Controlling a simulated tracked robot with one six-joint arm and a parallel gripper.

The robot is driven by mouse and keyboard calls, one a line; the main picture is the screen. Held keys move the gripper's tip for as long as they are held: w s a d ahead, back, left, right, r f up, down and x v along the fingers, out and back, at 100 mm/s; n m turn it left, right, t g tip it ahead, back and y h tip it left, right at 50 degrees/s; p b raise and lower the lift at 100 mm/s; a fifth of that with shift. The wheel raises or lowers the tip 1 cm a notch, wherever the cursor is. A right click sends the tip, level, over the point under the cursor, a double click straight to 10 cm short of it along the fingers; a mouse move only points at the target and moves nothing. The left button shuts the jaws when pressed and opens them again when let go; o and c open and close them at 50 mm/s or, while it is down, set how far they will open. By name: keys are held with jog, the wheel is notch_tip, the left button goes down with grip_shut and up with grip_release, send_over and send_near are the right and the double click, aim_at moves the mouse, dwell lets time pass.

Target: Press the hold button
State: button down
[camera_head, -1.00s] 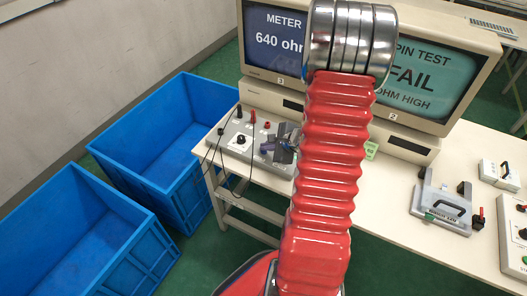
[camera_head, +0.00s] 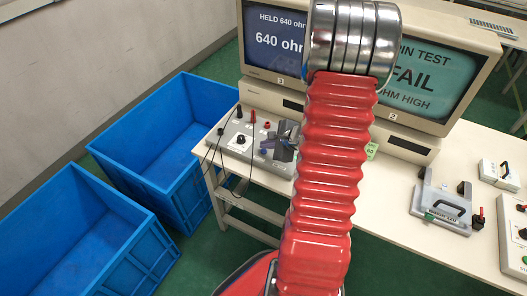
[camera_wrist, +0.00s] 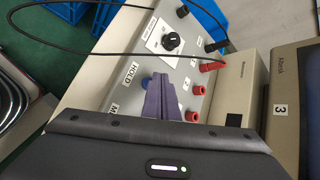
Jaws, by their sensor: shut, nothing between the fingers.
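The grey meter box (camera_head: 226,147) sits at the left end of the table in the head view. In the wrist view its sloped panel (camera_wrist: 188,72) carries the printed word HOLD beside a blue button (camera_wrist: 146,82), partly covered by my finger. My gripper (camera_wrist: 172,100) is shut and empty, its purple fingers over the panel right at the blue button. Whether they touch it is hard to tell. In the head view my gripper (camera_head: 280,148) is small and partly hidden by my red arm. The left monitor (camera_head: 277,40) reads HELD 640 ohm above a large 640 ohm.
A black knob (camera_wrist: 170,41), red sockets and a black cable lie close to my fingers on the panel. The right monitor (camera_head: 420,75) reads FAIL. Blue crates (camera_head: 170,130) stand on the floor at left. A grey fixture (camera_head: 440,208) stands on the table at right.

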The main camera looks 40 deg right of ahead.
jog(key=shift+r, duration=0.15)
notch_tip(320, 180, up, 5)
jog(key=shift+f, duration=0.1)
dwell(0.8)
jog(key=shift+a, duration=0.15)
dwell(0.4)
